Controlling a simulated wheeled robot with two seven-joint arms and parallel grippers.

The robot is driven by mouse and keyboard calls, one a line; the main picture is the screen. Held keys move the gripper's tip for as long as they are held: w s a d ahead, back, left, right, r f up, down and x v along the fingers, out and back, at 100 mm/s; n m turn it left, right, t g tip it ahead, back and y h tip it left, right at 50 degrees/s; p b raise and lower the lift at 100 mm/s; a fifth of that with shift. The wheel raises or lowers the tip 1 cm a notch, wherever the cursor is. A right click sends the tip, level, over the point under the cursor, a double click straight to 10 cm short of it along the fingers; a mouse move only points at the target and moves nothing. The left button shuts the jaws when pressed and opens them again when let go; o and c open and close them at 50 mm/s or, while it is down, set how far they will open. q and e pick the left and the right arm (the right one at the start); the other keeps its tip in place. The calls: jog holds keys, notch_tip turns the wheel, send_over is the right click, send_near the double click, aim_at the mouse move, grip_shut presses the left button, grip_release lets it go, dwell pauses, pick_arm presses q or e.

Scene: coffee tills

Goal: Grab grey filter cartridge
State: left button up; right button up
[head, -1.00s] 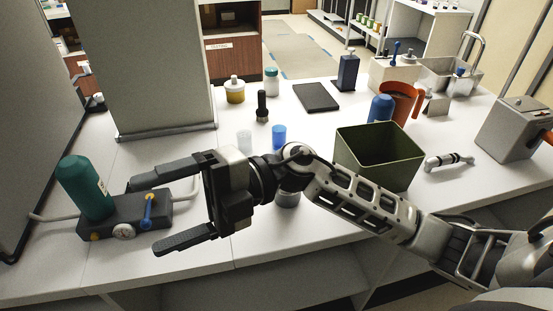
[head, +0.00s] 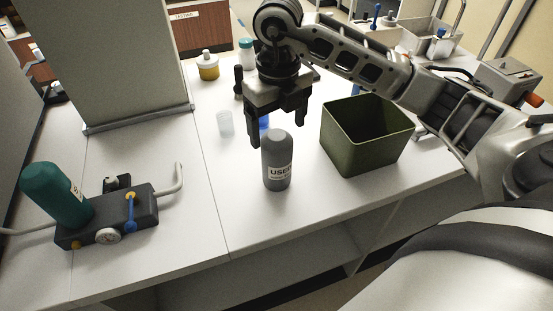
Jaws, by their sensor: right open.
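The grey filter cartridge (head: 277,160) stands upright on the white counter, with a pale label reading "USED" on its front. My right gripper (head: 277,128) points down just above and behind the cartridge's top. Its two fingers are apart and nothing is between them. From this angle I cannot tell how far the fingertips are from the cartridge. My left gripper is not in view.
A green open bin (head: 366,135) stands right of the cartridge. A black manifold (head: 107,216) with a tilted teal cartridge (head: 55,193) is at the left. A clear cup (head: 225,122) and a partly hidden blue cup (head: 264,121) stand behind. The counter's front is clear.

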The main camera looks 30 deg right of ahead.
aim_at(277, 152)
notch_tip(277, 152, down, 8)
jog(key=shift+a+r+p, duration=0.1)
jog(key=shift+p, duration=0.55)
jog(key=shift+r, duration=0.1)
jog(key=c, duration=1.3)
